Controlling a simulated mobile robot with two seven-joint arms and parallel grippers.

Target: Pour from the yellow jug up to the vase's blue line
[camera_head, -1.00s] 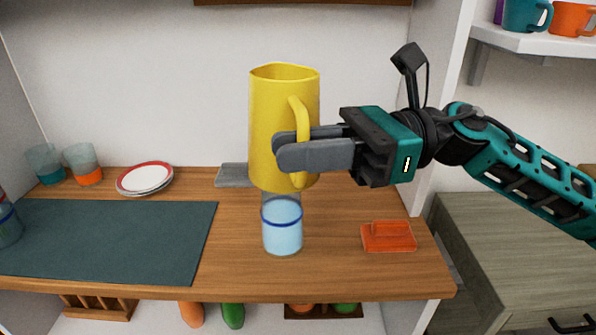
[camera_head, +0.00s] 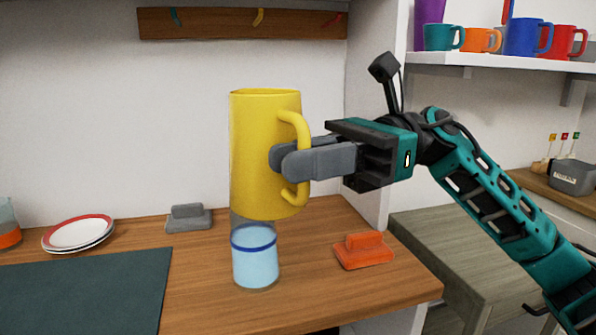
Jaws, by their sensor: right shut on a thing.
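My right gripper (camera_head: 290,160) is shut on the handle of the yellow jug (camera_head: 262,150). The jug is upright or nearly so, and its lower part covers the top of the vase in this view. The clear vase (camera_head: 256,272) stands on the wooden counter (camera_head: 205,300). It holds pale blue liquid up to about the blue line (camera_head: 254,238); the exact level against the line is hard to tell. No stream of liquid shows. My left gripper is not in view.
An orange block with a grip (camera_head: 364,252) lies right of the vase, and a grey one (camera_head: 188,218) behind it to the left. A dark mat (camera_head: 85,290), stacked plates (camera_head: 78,234) and a tumbler (camera_head: 8,232) are at the left. Mugs (camera_head: 527,38) stand on the upper right shelf.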

